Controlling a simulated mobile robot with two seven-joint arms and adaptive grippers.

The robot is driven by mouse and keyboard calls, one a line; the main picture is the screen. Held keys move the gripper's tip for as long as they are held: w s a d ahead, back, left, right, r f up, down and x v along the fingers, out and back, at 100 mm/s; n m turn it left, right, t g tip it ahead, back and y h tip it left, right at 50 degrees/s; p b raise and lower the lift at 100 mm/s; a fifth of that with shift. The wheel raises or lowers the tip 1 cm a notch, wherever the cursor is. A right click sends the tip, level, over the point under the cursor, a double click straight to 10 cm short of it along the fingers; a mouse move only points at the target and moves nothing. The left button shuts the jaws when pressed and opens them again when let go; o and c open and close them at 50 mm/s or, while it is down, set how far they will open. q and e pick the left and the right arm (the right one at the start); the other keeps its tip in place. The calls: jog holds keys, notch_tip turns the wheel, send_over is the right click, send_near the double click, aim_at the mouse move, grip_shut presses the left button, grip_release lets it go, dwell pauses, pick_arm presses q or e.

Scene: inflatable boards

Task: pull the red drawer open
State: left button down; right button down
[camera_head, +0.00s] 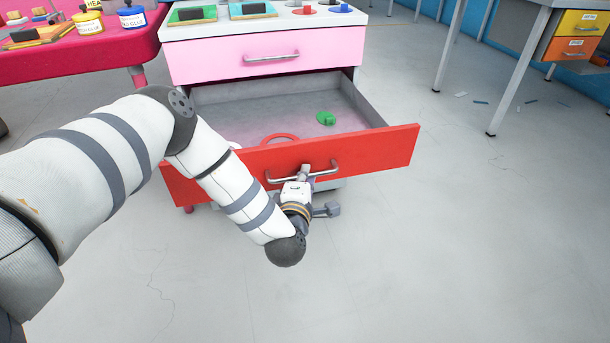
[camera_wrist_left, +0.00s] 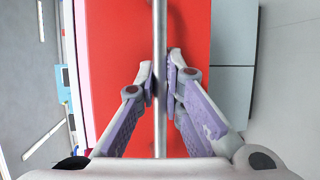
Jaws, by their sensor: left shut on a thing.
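The red drawer (camera_head: 378,150) stands pulled well out of the cabinet, below the pink drawer. Its inside shows, with a small green object (camera_head: 326,118) and part of a red ring-like thing (camera_head: 278,138) in it. A metal bar handle (camera_head: 325,171) is on the red front. My left gripper (camera_head: 305,172) is at this handle. In the left wrist view its two fingers (camera_wrist_left: 161,82) are closed on either side of the handle bar (camera_wrist_left: 160,125), with the red front (camera_wrist_left: 190,25) behind. My right gripper is not in view.
The pink drawer (camera_head: 205,62) above is shut. A red table (camera_head: 110,52) with jars stands at the left, close to the cabinet. A desk (camera_head: 503,85) with yellow and orange drawers is at the right. The grey floor (camera_head: 430,260) in front is clear.

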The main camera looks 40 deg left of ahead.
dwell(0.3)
pick_arm(q)
jog(key=c, duration=2)
grip_release()
jog(key=shift+o, duration=0.2)
jog(key=v, duration=1.2)
